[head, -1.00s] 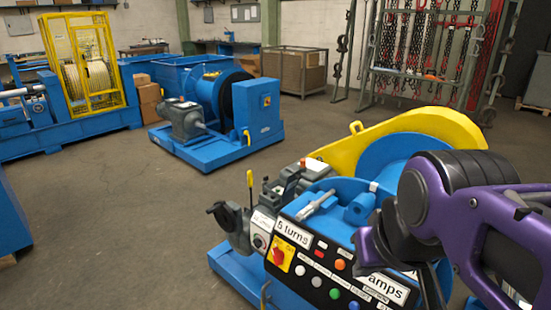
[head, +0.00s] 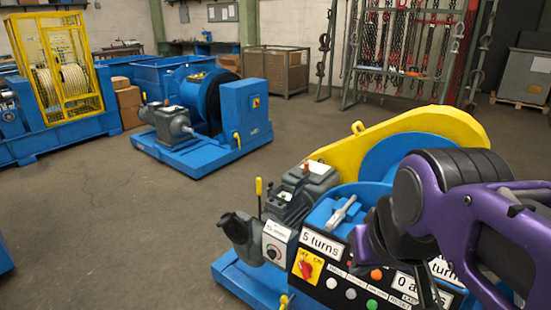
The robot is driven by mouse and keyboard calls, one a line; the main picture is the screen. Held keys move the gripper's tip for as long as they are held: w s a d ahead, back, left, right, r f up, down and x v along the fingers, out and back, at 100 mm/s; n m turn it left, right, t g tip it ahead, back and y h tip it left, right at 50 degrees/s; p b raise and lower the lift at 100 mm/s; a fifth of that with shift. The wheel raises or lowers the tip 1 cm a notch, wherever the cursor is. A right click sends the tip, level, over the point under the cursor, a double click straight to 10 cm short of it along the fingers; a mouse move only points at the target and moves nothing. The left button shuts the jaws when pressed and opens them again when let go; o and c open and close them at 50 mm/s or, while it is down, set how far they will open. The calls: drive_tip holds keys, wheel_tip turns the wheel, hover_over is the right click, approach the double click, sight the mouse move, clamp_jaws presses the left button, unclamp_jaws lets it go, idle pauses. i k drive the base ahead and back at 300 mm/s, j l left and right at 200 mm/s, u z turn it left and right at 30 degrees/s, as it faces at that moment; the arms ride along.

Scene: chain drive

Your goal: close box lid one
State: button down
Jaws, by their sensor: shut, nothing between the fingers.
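No box marked as box one shows in the head view, and I cannot tell which lid is box lid one. A dark grey bin with a closed-looking top (head: 527,75) stands on a pallet at the far right. My gripper (head: 428,290) is partly seen at the lower right, below my purple arm. Its thin dark fingers look shut and empty, in front of the black control panel (head: 349,284) of the near blue machine. Most of the gripper is hidden by my arm.
The near machine has a yellow guard (head: 430,124), a red-and-yellow switch (head: 306,266) and a grey valve unit (head: 300,190). Another blue machine (head: 243,112) stands behind it. A yellow cage (head: 66,65), cardboard boxes (head: 128,104) and a chain rack (head: 410,50) stand farther back. The floor at left centre is clear.

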sight(301, 186)
drive_tip(key=i+j+z, duration=0.15)
drive_tip(key=j, duration=0.2)
drive_tip(key=i+j+z, duration=0.15)
drive_tip(key=j, duration=0.25)
drive_tip(key=i+j+z, duration=0.1)
drive_tip(key=j, duration=0.3)
drive_tip(key=i+j+z, duration=0.15)
drive_tip(key=j, duration=0.25)
drive_tip(key=i+j+z, duration=0.15)
drive_tip(key=j, duration=0.2)
drive_tip(key=i+j+z, duration=0.15)
drive_tip(key=j, duration=0.25)
drive_tip(key=i+j+z, duration=0.15)
drive_tip(key=j, duration=0.25)
drive_tip(key=j+z, duration=0.15)
drive_tip(key=j, duration=0.25)
